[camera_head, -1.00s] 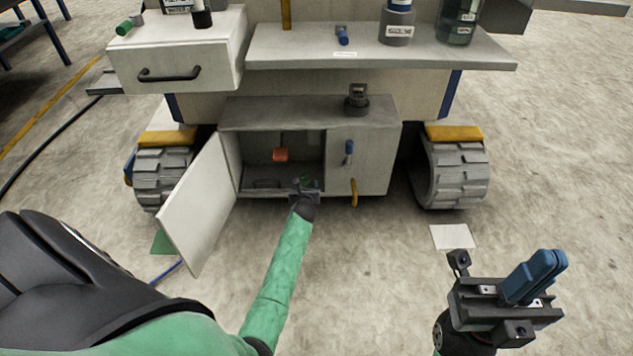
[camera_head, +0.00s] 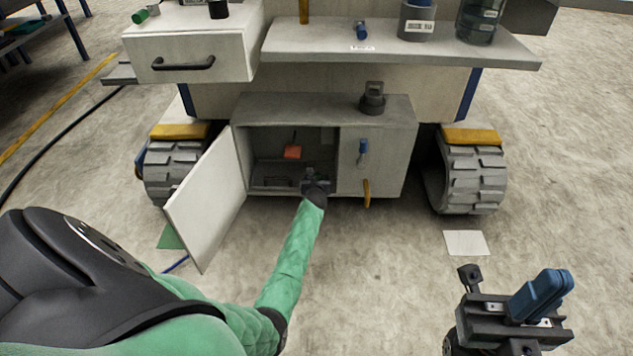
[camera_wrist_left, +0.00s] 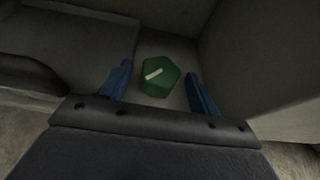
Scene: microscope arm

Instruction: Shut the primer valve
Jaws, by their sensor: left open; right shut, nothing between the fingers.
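A green faceted knob (camera_wrist_left: 160,77) with a white line on its top shows in the left wrist view, inside a grey compartment. I take it to be the primer valve, though no label on it is readable. My left gripper (camera_wrist_left: 160,70) is open, with one blue finger on each side of the knob and a gap visible on both sides. In the head view my left gripper (camera_head: 316,178) is at the mouth of the open low cabinet (camera_head: 250,110) and hides the knob. My right gripper (camera_head: 541,292) is shut and empty at the lower right, away from the cabinet.
The cabinet door (camera_head: 205,205) stands open to the left of my arm. An orange-red part (camera_head: 292,152) is inside the cabinet. A shelf (camera_head: 400,50) overhangs above.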

